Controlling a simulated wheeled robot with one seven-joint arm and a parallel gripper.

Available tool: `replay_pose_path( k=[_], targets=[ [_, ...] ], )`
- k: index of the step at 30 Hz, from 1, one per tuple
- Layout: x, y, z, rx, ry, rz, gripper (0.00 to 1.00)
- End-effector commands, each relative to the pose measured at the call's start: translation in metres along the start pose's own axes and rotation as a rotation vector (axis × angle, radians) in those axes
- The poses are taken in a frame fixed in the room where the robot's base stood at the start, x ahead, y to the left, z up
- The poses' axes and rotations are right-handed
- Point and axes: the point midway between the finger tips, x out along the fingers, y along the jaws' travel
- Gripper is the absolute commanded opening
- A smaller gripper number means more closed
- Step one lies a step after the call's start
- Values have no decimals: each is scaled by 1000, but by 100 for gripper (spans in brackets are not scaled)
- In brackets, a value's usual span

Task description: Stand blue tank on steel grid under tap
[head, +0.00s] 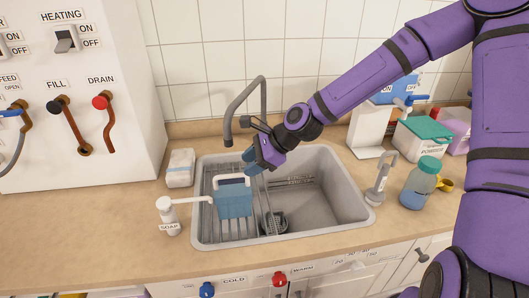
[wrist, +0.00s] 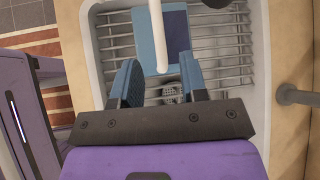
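The blue tank (head: 234,204) is in the left part of the sink, over the steel grid (head: 225,230), and looks upright. Its white handle is on top. The tank also shows in the wrist view (wrist: 174,42), with the handle reaching down between the fingertips and gaps on both sides. My gripper (head: 252,161) is just above and behind the tank in the head view. In the wrist view my gripper (wrist: 158,75) has its two blue fingers apart and empty. The grey tap (head: 228,130) arches over the sink, its spout end above and behind the tank.
A soap dispenser (head: 169,217) stands left of the sink, its spout reaching toward the tank. A white block (head: 180,168) is behind it. The sink's right part is mostly clear.

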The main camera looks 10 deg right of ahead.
Motion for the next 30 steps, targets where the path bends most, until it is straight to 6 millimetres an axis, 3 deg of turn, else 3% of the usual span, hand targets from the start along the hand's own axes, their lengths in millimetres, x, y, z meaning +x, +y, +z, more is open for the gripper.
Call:
replay_pose_path(
  k=[6, 12, 23, 30],
  targets=[
    [-31, 0, -1, 1, 1, -2, 40],
    [-48, 0, 0, 0, 1, -1, 40],
    [-53, 2, -1, -11, 9, 5, 40],
    [-55, 22, -18, -210, 169, 84, 40]
  ],
)
